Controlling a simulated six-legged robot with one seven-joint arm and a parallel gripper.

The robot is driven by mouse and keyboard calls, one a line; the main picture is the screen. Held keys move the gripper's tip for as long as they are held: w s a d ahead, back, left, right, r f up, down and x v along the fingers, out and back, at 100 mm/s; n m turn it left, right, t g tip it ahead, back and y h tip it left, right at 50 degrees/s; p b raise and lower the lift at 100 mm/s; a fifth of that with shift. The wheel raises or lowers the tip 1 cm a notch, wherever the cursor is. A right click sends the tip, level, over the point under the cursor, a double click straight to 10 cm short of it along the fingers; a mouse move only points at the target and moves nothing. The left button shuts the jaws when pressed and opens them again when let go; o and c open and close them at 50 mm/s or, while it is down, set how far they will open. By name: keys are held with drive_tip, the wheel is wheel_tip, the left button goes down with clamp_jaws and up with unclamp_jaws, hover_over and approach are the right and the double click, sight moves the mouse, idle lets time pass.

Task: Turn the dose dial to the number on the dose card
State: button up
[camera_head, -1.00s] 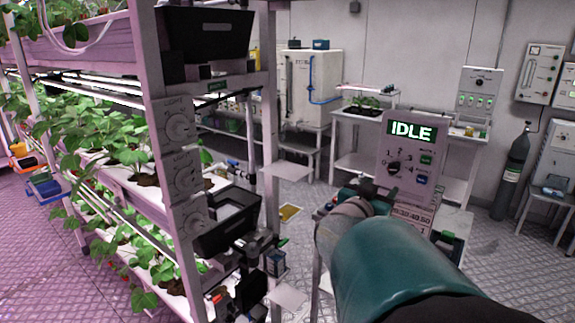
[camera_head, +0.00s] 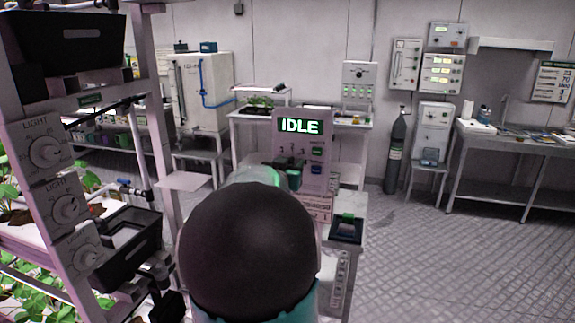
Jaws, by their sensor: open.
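The dosing panel (camera_head: 318,150) is a grey upright box with a green IDLE display (camera_head: 301,125) and small buttons at its right side. My gripper (camera_head: 284,168) is small and dark at the panel's lower left, partly hidden behind my own arm. It is open, with nothing seen in it. The dose dial is hidden behind my gripper and arm, so its setting cannot be read. A printed label strip (camera_head: 319,203) lies low on the panel; its small figures are partly covered, and I cannot tell whether it is the dose card.
A plant rack with light knobs (camera_head: 46,152) and black bins (camera_head: 122,247) stands close on the left. A gas cylinder (camera_head: 396,155) and a workbench (camera_head: 520,145) stand behind. The right floor is clear.

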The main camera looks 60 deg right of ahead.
drive_tip(key=shift+w, duration=0.15)
drive_tip(key=shift+c, duration=0.2)
drive_tip(key=c, duration=0.9)
